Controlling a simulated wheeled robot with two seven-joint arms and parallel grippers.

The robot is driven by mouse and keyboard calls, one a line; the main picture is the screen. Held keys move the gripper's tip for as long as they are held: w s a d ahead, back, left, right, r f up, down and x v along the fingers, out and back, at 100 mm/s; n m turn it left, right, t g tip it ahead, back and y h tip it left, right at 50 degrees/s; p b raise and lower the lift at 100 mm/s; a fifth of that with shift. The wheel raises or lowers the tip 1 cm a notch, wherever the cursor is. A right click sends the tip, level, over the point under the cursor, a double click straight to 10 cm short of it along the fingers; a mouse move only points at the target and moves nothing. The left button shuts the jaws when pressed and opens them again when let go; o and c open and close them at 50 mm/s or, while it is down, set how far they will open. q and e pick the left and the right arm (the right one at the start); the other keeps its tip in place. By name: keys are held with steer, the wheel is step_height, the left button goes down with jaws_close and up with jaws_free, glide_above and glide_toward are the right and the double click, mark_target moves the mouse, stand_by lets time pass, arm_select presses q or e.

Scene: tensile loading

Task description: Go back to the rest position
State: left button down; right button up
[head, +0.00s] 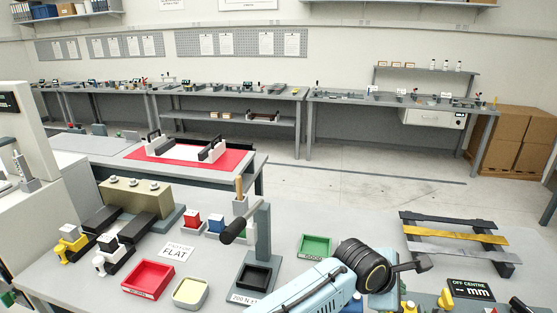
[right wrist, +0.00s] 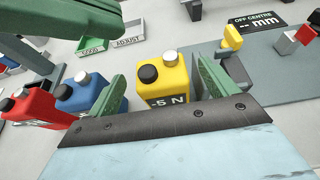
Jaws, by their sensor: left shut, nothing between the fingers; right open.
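Green finger parts, seemingly of this gripper, show at the top left of the right wrist view. My right gripper (right wrist: 160,92) is open in the right wrist view. The head view does not clearly show the right gripper.
Blue (right wrist: 80,93) and red (right wrist: 35,105) weights stand left of the right gripper. An OFF CENTRE display (head: 470,290) and a rack of bars (head: 455,240) lie at the right. A post stand (head: 262,225), red tray (head: 148,280) and yellow tray (head: 190,292) occupy the table's middle and left.

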steer(key=shift+x, duration=1.4)
